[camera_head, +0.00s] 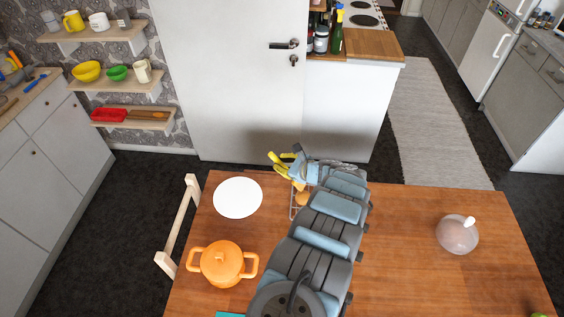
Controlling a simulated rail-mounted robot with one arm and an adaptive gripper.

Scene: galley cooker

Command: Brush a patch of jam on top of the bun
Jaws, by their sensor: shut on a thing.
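A small orange-brown bun (302,198) sits on a wire rack (293,210) near the back edge of the wooden table. My arm covers much of both. My gripper (278,163), with yellow and blue-grey parts, is just behind and above the bun, by the table's far edge. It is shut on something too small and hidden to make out. A translucent pinkish bowl (457,236) with a white stick-like part (469,221) stands at the right of the table. I cannot make out any jam on the bun.
A white plate (238,198) lies left of the rack. An orange lidded pot (222,263) stands at the front left. A wooden rail (180,225) runs along the table's left side. The table (410,275) is clear between my arm and the bowl. A white door (225,80) is behind.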

